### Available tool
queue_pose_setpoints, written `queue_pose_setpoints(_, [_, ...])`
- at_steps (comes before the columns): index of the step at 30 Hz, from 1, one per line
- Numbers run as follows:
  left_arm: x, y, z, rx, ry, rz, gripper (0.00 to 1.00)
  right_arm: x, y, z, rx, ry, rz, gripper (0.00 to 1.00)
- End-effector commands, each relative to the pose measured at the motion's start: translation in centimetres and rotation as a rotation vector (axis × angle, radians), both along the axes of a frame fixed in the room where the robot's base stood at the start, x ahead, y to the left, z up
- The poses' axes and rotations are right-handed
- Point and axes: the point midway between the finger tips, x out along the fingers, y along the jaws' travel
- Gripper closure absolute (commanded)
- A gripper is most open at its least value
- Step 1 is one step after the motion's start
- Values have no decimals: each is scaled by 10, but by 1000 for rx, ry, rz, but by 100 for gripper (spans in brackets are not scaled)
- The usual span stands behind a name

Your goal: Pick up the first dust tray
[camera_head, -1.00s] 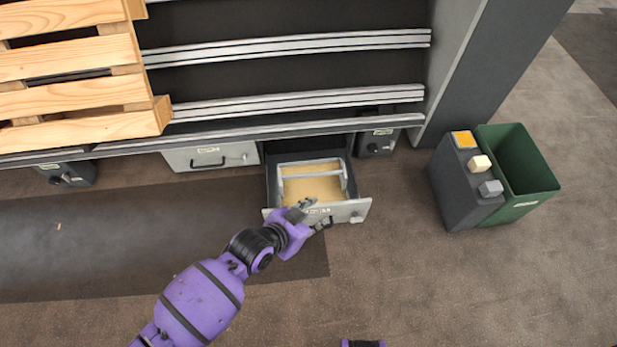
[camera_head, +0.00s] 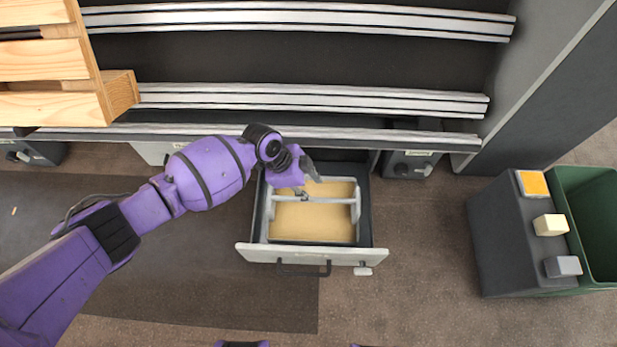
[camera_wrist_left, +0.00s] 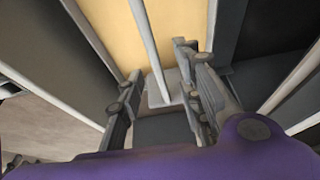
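The dust tray (camera_head: 312,222) lies in the open drawer (camera_head: 310,255), full of tan dust, with a grey rim and a light grey bar across it. My left gripper (camera_head: 308,183) is over the tray's back left part, near the bar. In the left wrist view the gripper (camera_wrist_left: 165,90) has its two dark fingers apart, with the grey bar (camera_wrist_left: 148,45) running between them. The tan dust (camera_wrist_left: 178,25) shows beyond. I cannot tell from these views that the fingers touch the bar. My right gripper is not in view.
Metal rails (camera_head: 310,100) of the rack run just behind the drawer. A wooden pallet (camera_head: 50,65) sits at the upper left. A dark stand (camera_head: 510,245) with small blocks and a green bin (camera_head: 597,215) are at the right. The floor in front is clear.

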Motion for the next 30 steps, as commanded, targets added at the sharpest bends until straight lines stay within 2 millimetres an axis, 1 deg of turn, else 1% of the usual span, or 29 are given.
queue_pose_setpoints(1, [-2, -2, -9, 1, 3, 0, 67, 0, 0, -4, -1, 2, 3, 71])
queue_pose_setpoints(3, [-2, -5, -18, 0, 4, 1, 67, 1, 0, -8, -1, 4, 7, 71])
queue_pose_setpoints(8, [-3, -9, -30, 1, 4, 2, 67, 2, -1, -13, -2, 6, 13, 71])
queue_pose_setpoints(13, [-7, -14, -56, 1, 6, 3, 67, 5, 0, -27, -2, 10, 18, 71])
queue_pose_setpoints(16, [-7, -20, -68, 0, 5, 3, 67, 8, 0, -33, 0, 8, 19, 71])
queue_pose_setpoints(19, [-6, -22, -73, 1, 3, 4, 67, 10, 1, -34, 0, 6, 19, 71])
queue_pose_setpoints(24, [-6, -22, -71, 1, 2, 4, 67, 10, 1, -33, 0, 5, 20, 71])
queue_pose_setpoints(26, [-6, -22, -71, 1, 2, 4, 74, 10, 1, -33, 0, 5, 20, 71])
queue_pose_setpoints(30, [-6, -22, -71, 1, 2, 5, 92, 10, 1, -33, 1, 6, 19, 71])
